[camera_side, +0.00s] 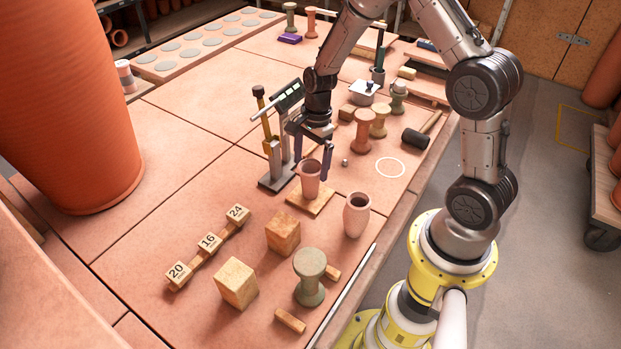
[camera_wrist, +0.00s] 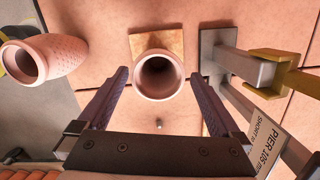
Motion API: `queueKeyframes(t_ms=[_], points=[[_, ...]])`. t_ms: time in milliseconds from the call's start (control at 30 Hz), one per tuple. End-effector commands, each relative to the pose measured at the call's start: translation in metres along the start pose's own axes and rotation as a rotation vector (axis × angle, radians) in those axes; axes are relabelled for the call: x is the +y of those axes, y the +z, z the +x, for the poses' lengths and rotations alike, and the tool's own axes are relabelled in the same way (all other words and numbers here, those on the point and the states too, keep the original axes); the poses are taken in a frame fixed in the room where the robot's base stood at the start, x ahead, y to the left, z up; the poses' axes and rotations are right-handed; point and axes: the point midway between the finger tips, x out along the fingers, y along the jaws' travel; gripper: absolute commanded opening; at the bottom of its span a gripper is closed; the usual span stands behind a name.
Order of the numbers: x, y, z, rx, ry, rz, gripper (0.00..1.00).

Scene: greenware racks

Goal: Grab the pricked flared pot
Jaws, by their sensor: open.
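A flared terracotta pot (camera_side: 310,180), wider at the mouth, stands upright on a small wooden board (camera_side: 322,203). In the wrist view its open mouth (camera_wrist: 160,78) faces me; I cannot make out prick marks on its wall. My gripper (camera_side: 312,166) points down, open and empty. In the wrist view the purple fingertips (camera_wrist: 160,75) lie left and right of the mouth, with gaps. I cannot tell how far down they reach. A second, bellied pot (camera_side: 356,215) stands nearer the table's front edge. Its dotted wall shows in the wrist view (camera_wrist: 66,55).
A grey measuring stand (camera_side: 277,165) with a yellow slider is close beside the board; it shows at right in the wrist view (camera_wrist: 228,62). Wooden blocks (camera_side: 283,233) and a grey-green spool (camera_side: 310,275) stand in front. Pink and tan spools (camera_side: 363,132) stand behind.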

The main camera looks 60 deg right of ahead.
Motion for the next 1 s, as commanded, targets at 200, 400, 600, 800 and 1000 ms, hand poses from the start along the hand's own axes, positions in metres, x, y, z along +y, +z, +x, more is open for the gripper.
queueKeyframes(t_ms=[200, 400, 600, 800, 1000], points=[[0.0, 0.0, 0.016, 0.0, 0.001, 0.0, 1.0], [0.003, 0.0, 0.041, 0.0, 0.004, 0.001, 1.0], [0.003, 0.0, 0.064, 0.001, 0.001, -0.001, 1.0], [0.002, 0.0, 0.067, 0.001, -0.001, -0.001, 1.0], [0.002, 0.0, 0.067, 0.001, -0.001, -0.001, 0.8]])
